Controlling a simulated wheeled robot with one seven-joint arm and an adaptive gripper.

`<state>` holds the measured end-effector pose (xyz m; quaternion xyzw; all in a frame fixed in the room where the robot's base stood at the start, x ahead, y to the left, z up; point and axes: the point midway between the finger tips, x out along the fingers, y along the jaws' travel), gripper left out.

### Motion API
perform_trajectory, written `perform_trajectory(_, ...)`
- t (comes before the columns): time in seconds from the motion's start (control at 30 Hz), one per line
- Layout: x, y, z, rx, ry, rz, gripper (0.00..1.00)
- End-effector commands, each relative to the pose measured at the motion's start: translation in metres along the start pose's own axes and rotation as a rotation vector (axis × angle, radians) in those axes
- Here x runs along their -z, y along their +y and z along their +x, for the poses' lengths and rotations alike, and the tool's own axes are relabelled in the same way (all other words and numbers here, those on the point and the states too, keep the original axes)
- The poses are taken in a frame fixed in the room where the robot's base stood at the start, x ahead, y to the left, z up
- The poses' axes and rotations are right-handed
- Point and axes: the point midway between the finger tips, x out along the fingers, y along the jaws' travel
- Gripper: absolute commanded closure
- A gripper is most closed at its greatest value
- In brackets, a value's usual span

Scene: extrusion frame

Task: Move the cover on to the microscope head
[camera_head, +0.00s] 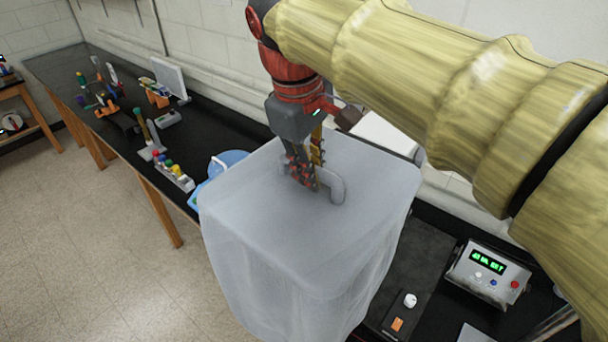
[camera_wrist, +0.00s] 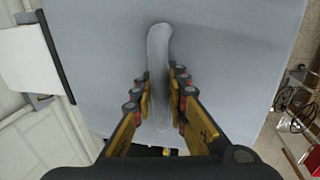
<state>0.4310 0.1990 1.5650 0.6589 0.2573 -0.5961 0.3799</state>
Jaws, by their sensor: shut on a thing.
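The cover (camera_head: 300,225) is a large translucent, pale grey box-shaped hood with a handle (camera_head: 336,188) on its flat top. My gripper (camera_head: 312,182) points down at the cover's top and is shut on the handle. In the wrist view my gripper (camera_wrist: 161,90) has a finger on each side of the handle (camera_wrist: 159,48), and the cover's top (camera_wrist: 225,50) fills most of the picture. In the head view the cover is upright and hangs in front of the bench. The microscope head cannot be made out; the cover hides what is behind and below it.
A black bench (camera_head: 60,65) runs along the wall, with coloured tools and a row of coloured caps (camera_head: 172,172) at left. A blue round item (camera_head: 225,162) is partly behind the cover. A control box with a green display (camera_head: 488,265) stands at right. Open floor (camera_head: 110,260) lies front left.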

Motion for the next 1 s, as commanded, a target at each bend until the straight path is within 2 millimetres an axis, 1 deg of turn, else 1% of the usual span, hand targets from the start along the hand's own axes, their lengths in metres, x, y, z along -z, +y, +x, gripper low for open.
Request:
perform_trajectory(0.1,0.0,0.009,0.001,-0.001,0.001,0.002,1.0)
perform_trajectory(1.0,0.0,0.073,0.013,-0.001,0.001,0.001,1.0)
